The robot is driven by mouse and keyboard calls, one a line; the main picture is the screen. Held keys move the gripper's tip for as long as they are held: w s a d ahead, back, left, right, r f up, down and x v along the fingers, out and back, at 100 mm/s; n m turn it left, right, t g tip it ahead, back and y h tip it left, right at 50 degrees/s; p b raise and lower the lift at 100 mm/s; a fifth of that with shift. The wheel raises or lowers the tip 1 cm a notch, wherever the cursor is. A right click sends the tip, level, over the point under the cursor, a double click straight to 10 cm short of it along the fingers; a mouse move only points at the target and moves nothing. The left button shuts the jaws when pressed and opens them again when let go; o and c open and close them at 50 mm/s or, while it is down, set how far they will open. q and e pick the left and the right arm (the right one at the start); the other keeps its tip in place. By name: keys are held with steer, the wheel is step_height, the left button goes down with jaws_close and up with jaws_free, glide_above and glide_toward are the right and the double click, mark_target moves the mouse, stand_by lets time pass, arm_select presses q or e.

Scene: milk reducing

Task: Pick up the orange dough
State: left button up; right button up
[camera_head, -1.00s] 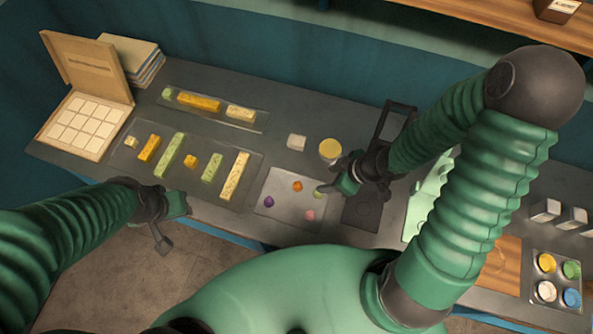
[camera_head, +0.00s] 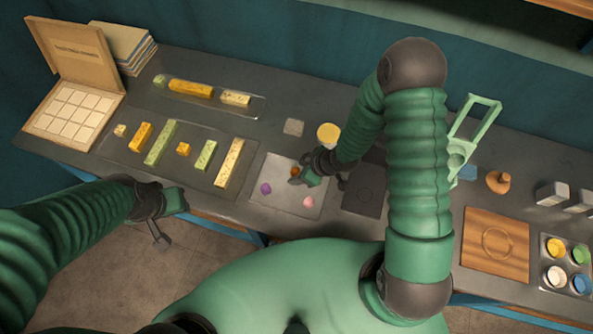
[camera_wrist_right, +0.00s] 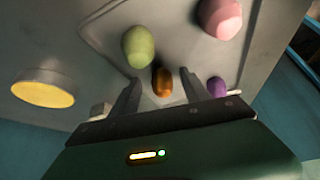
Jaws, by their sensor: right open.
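The orange dough (camera_head: 294,170) is a small lump on the pale square tray (camera_head: 283,209), partly covered by my right gripper in the head view. My right gripper (camera_head: 302,179) is over the tray, close beside the dough. In the right wrist view the orange dough (camera_wrist_right: 162,82) appears between the two spread fingers of my right gripper (camera_wrist_right: 159,93), with space on both sides. I cannot tell whether a finger touches it. My left gripper (camera_head: 180,201) is away to the left by the table's front edge; its jaw state is unclear.
Purple dough (camera_head: 265,188) and pink dough (camera_head: 308,202) lie on the same tray. Green dough (camera_wrist_right: 138,46) shows close by in the right wrist view. A yellow-topped round container (camera_head: 328,133) and a grey cube (camera_head: 293,127) stand behind; a tray of coloured bars lies left.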

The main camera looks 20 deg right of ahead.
steer(key=shift+a, duration=0.25)
steer(key=shift+c, duration=0.6)
steer(key=c, duration=0.5)
jaws_close()
steer(key=shift+d, duration=0.1)
steer(key=shift+r, duration=0.1)
